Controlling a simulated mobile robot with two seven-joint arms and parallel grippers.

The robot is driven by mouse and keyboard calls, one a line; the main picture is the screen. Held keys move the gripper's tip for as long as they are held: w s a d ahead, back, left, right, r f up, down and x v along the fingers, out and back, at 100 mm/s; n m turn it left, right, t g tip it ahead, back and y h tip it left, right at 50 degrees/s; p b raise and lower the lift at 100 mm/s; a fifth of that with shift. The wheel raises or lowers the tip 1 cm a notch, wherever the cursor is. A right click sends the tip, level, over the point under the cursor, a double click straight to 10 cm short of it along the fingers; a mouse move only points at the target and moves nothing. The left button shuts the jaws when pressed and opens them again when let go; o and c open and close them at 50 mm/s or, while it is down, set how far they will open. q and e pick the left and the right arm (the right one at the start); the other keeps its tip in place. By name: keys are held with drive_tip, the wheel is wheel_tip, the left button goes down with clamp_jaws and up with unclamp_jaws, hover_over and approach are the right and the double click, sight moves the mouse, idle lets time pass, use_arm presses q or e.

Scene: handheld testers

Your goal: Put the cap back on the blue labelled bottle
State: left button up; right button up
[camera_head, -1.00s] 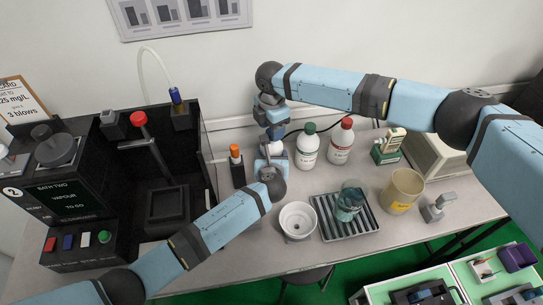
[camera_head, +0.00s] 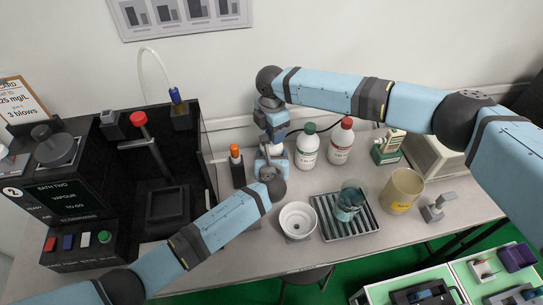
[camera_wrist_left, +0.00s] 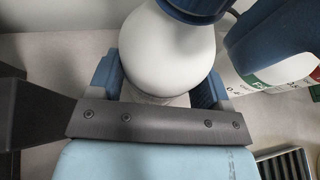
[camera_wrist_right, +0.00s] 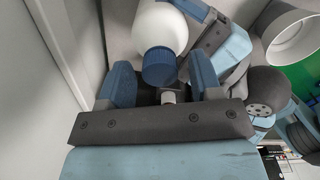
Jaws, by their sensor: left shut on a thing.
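A white bottle (camera_wrist_left: 165,50) stands upright in my left gripper (camera_wrist_left: 157,84), which is shut around its body. In the head view it is mostly hidden between my two hands. A dark blue cap (camera_wrist_right: 160,67) sits at the top of the bottle, in line with it; whether it is seated fully I cannot tell. The cap also shows at the upper edge of the left wrist view (camera_wrist_left: 196,8). My right gripper (camera_wrist_right: 162,78) is over the cap, with its fingers apart on either side and small gaps visible. The bottle's label is hidden.
A green-capped bottle (camera_head: 307,150) and a red-capped bottle (camera_head: 341,143) stand close to the right. An orange-topped black holder (camera_head: 237,168) is left. A white bowl (camera_head: 297,220) and a ridged tray (camera_head: 328,230) with a beaker (camera_head: 349,202) are in front.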

drive_tip(key=shift+r, duration=2.25)
drive_tip(key=shift+r, duration=1.75)
drive_tip(key=shift+c, duration=0.3)
drive_tip(key=shift+f, duration=4.05)
